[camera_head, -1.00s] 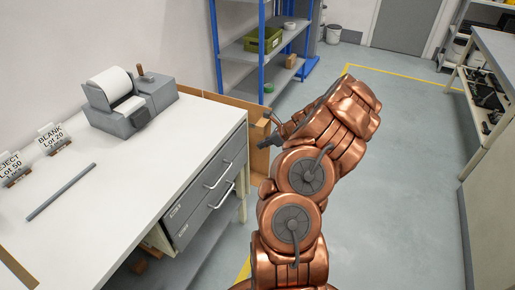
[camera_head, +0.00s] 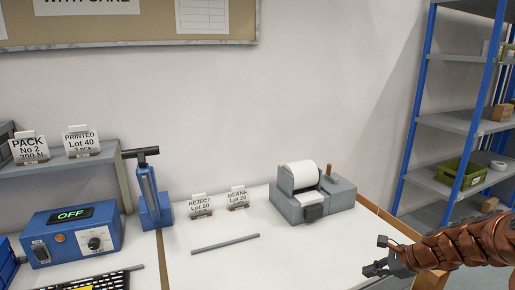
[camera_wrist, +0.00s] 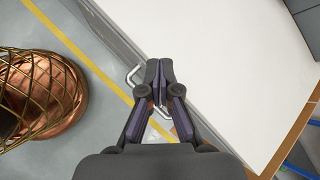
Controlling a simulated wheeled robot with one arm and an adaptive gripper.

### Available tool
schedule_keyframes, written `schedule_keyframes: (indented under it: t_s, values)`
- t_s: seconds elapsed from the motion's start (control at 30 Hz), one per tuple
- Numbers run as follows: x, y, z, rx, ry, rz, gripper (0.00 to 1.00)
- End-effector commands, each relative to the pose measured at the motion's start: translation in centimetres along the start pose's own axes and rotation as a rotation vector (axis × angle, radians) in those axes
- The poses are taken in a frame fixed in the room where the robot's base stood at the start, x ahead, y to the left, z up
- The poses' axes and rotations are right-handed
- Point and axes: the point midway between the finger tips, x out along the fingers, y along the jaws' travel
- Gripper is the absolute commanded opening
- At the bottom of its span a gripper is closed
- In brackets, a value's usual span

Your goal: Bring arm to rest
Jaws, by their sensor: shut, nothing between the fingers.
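My copper arm (camera_head: 465,246) reaches in from the right edge of the head view. My gripper (camera_head: 372,269) is at its end, by the right end of the white table. In the wrist view my gripper (camera_wrist: 159,64) has its two dark fingertips together with nothing between them. It hangs over the table's edge, near a drawer handle (camera_wrist: 133,75) and the white tabletop (camera_wrist: 225,60). The gripper seems apart from the table, but its exact height cannot be told.
A grey label printer (camera_head: 315,204) with a paper roll stands on the table (camera_head: 240,268). A grey rod (camera_head: 225,244) lies before the REJECT (camera_head: 201,206) and BLANK (camera_head: 238,199) signs. A blue device (camera_head: 72,240) reads OFF at left. A blue shelf rack (camera_head: 455,122) stands right.

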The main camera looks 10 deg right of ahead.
Motion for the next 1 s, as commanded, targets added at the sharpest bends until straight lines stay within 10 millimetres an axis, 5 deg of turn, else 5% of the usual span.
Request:
schedule_keyframes:
  t_s: [0.03, 0.2, 0.5, 0.73, 1.0]
  values:
    - [0.2, 1.0, 2.5, -0.086, -0.001, 0.035, 0.0]
    - [0.4, 5.3, 8.8, -0.359, -0.004, 0.163, 0.0]
    - [-0.6, 14.3, 15.6, -0.808, 0.005, 0.382, 0.0]
    - [-2.7, 21.2, 17.7, -1.118, 0.02, 0.547, 0.0]
    - [-6.2, 28.5, 17.3, -1.435, 0.04, 0.745, 0.0]
